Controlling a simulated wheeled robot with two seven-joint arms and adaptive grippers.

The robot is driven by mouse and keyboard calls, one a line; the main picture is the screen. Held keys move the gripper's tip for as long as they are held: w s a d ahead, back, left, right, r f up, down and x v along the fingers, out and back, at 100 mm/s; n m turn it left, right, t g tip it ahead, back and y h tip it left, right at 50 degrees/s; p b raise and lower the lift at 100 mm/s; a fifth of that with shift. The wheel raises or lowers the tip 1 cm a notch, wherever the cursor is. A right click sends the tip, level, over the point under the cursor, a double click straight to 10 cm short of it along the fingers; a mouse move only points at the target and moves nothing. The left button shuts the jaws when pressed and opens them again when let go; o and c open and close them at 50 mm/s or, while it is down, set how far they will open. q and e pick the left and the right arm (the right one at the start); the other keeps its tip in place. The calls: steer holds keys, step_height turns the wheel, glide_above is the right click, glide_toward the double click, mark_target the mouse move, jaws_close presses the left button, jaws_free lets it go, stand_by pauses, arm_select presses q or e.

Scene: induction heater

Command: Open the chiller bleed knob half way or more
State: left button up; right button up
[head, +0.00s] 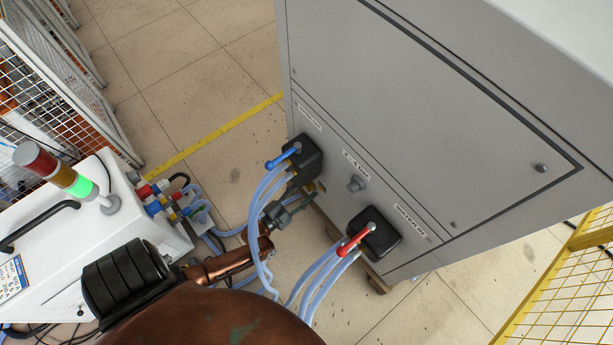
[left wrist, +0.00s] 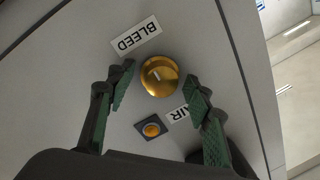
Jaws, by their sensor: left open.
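The bleed knob (left wrist: 160,76) is a round brass knob with a pale mark on its face, on a grey panel in the left wrist view. A BLEED label (left wrist: 136,36), upside down, is beside it. My left gripper (left wrist: 160,73) is open, with one green-padded finger on each side of the knob. Gaps show between the fingers and the knob, so it is not gripped. In the head view my left gripper (head: 300,196) is low by the grey cabinet (head: 400,100), near the blue-handled valve. I cannot make out the brass knob there. My right gripper is not in view.
A small orange button (left wrist: 151,130) and a partly hidden AIR label (left wrist: 177,114) are close to the fingers. Blue (head: 284,156) and red (head: 356,240) valve handles and pale hoses (head: 262,200) surround the gripper. A white machine (head: 60,240) stands at left.

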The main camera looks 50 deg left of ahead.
arm_select(q)
steer(key=shift+c, duration=0.3)
steer(key=shift+r, duration=0.1)
steer(key=c, duration=1)
